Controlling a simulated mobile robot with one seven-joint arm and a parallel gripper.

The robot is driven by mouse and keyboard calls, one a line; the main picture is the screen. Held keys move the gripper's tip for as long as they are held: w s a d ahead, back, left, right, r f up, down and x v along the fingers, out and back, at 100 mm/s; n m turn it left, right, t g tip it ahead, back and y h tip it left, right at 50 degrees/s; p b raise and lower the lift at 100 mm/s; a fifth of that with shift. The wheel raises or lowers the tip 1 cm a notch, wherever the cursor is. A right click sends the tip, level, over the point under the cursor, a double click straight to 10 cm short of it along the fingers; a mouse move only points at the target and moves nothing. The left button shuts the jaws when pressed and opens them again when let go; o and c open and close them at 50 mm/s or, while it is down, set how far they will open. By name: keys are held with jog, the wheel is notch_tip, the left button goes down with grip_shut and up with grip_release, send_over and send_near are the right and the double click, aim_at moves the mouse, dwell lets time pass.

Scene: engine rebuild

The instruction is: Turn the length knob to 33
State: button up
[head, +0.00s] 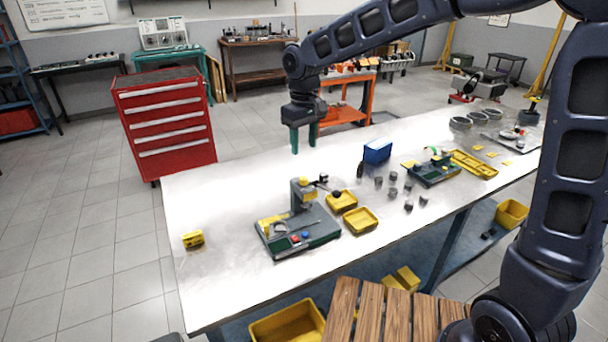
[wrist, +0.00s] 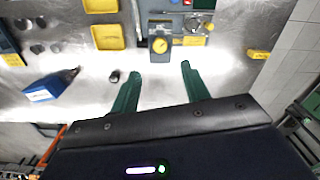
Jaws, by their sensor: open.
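A bench device (head: 303,196) stands near the middle of the table, with a grey column on a dark green base (head: 318,243). The base carries a red and a blue button. I cannot tell which part is the length knob, and no number is readable. My gripper (head: 304,138) is open and empty, its green fingers pointing down above the table's far side, behind the device. In the wrist view, the gripper (wrist: 158,80) is apart from the device.
Two yellow trays (head: 361,221) stand right of the device. A blue box (head: 378,151) and several small dark parts lie further right. A small yellow item (head: 193,239) lies at left. A red drawer cabinet (head: 165,120) stands behind.

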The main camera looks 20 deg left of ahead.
aim_at(304, 178)
notch_tip(304, 178, down, 11)
jog(key=shift+r, duration=0.15)
dwell(0.4)
jog(key=c, duration=1)
